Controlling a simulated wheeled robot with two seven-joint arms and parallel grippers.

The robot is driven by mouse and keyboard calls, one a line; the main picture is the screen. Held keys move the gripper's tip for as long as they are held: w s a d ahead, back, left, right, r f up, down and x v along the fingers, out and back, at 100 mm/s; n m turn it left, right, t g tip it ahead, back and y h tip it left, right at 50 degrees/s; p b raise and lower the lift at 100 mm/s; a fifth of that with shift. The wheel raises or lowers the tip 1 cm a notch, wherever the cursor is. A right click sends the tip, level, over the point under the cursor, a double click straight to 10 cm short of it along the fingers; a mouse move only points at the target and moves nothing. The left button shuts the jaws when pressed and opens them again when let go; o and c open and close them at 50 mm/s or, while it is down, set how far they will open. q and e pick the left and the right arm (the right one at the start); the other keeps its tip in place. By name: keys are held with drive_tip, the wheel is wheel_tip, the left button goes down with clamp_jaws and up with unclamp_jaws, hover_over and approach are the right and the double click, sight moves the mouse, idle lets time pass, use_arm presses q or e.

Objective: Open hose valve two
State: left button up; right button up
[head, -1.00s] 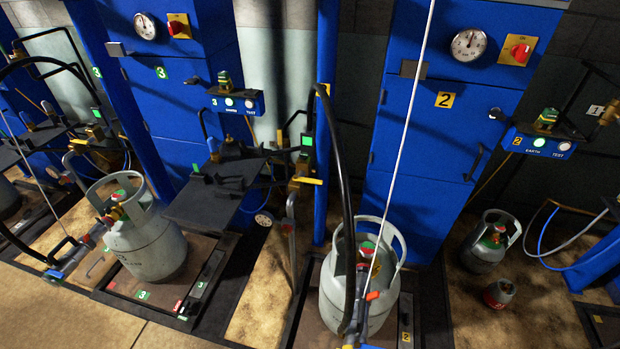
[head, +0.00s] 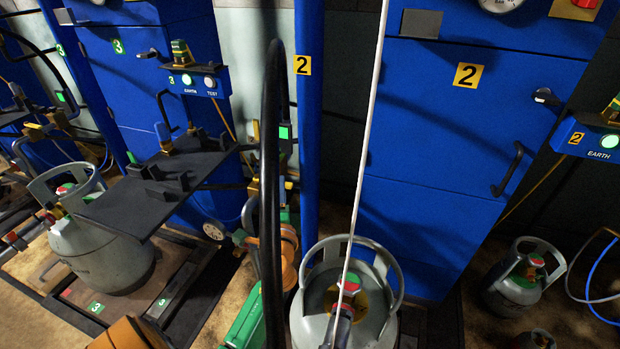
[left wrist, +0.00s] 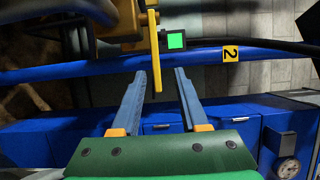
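The hose valve's yellow lever (left wrist: 154,50) shows in the left wrist view, next to a lit green square (left wrist: 175,40) and above a blue post with a number 2 label (left wrist: 231,54). My left gripper (left wrist: 160,76) is open, with two grey-blue fingers apart. The lever's free end lies between the fingertips in that view; I see no contact. In the head view my green and orange left arm reaches up beside the number 2 post (head: 309,110); the black hose (head: 270,210) hides much of the gripper and valve. My right gripper is not in view.
A grey gas cylinder (head: 382,325) stands below the post, with a white cord crossing in front. A dark shelf (head: 150,200) juts out on the left above another cylinder (head: 105,255). The blue number 2 cabinet (head: 440,130) stands to the right.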

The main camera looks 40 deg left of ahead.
use_arm(q)
drive_tip(key=x, duration=0.6)
drive_tip(key=shift+w+a+f+b, duration=0.2)
drive_tip(key=shift+a+f+b, duration=0.05)
drive_tip(key=shift+a+b, duration=0.2)
clamp_jaws()
idle(0.8)
